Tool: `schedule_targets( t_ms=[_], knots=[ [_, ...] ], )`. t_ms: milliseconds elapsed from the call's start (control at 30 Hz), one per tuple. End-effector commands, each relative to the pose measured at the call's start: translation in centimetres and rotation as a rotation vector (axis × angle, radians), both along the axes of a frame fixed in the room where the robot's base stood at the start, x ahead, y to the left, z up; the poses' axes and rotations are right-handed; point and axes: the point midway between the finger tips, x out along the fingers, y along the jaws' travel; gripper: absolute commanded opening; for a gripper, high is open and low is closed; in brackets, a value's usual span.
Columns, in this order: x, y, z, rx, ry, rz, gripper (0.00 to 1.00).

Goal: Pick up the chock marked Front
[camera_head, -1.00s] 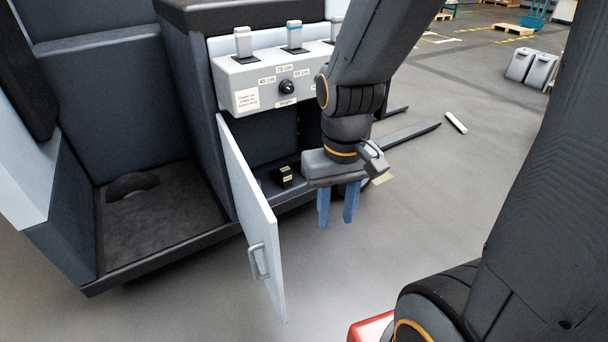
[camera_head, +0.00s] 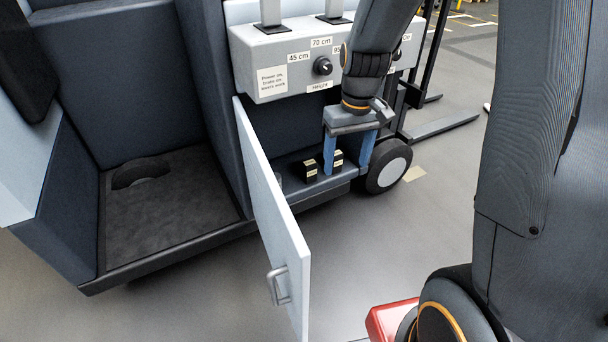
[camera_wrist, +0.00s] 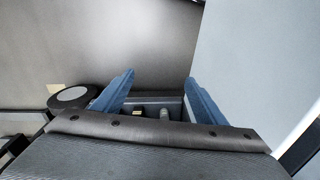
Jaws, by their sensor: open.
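Two small black chocks with pale labels sit on the low shelf of the open compartment in the head view: a left chock (camera_head: 310,171) and a right chock (camera_head: 338,159). The lettering is too small to read, so I cannot tell which is marked Front. My gripper (camera_head: 346,171) is open and empty, its blue fingers pointing down. In the head view the right chock appears between the fingers and the left chock just outside the left finger. In the wrist view, the shelf with small objects shows between the fingertips of my gripper (camera_wrist: 160,88), partly hidden by the gripper body.
The open door (camera_head: 272,215) with its handle stands left of my gripper. The grey control box (camera_head: 285,78) with levers and a knob is above the compartment. A wheel (camera_head: 388,168) is close on the right. Open floor lies in front.

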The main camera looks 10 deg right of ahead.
Motion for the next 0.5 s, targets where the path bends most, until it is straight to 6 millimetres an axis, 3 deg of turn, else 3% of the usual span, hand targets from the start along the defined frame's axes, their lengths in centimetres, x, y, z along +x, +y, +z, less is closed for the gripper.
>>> schedule_targets(
  t_ms=[33, 200, 400, 500],
  knots=[
    [3.0, -0.5, -3.5, 0.002, 0.0, 0.023, 0.66],
    [11.4, -2.2, -11.7, 0.01, -0.022, 0.117, 0.66],
    [19.8, -4.3, -21.7, 0.015, -0.056, 0.211, 0.66],
    [23.7, -4.7, -25.7, 0.016, -0.086, 0.236, 0.66]
  ],
)
